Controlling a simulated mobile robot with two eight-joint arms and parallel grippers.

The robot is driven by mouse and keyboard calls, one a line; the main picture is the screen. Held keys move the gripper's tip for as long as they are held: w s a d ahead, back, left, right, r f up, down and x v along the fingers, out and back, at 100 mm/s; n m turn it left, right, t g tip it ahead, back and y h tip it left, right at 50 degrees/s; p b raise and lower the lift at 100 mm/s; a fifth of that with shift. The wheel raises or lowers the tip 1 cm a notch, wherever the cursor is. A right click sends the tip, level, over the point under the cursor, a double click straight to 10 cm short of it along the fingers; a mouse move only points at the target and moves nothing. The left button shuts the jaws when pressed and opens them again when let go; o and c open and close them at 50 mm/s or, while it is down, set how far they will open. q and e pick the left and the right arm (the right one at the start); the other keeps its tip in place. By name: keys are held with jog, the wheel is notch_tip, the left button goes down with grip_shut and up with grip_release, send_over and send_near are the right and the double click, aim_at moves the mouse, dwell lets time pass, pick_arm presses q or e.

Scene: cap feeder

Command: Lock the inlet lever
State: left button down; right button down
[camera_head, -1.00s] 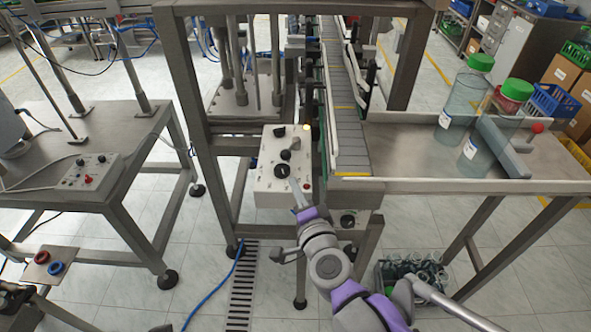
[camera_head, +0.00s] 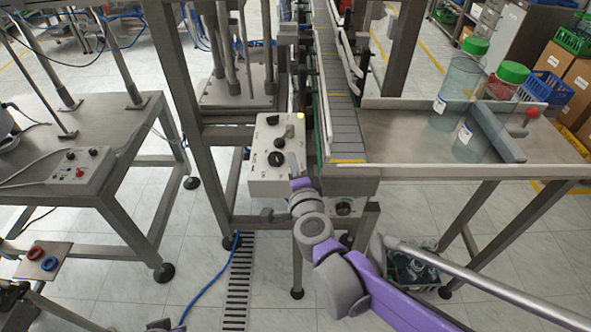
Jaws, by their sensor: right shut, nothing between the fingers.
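A grey bar (camera_head: 497,132) lies slantwise across the steel table on the right, beside the bottles. A red ball knob (camera_head: 533,112) stands near it, and the two look like the inlet lever; whether it is locked cannot be told. My right gripper (camera_head: 293,161) is shut and empty, far to the left of the bar. It is over the right part of the white control box (camera_head: 259,181), just right of a black rotary knob (camera_head: 276,158). Whether it touches the box cannot be told.
Clear bottles with green caps (camera_head: 450,105) stand on the steel table (camera_head: 400,140) next to the bar. A conveyor (camera_head: 340,105) runs between the control box and this table. A crate (camera_head: 405,274) sits on the floor below. The table's left part is clear.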

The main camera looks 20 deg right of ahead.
aim_at(285, 137)
jog(key=w, duration=0.4)
jog(key=shift+w+d+f, duration=0.25)
jog(key=shift+w+f, duration=0.05)
jog(key=shift+w, duration=0.1)
jog(key=shift+a, duration=0.15)
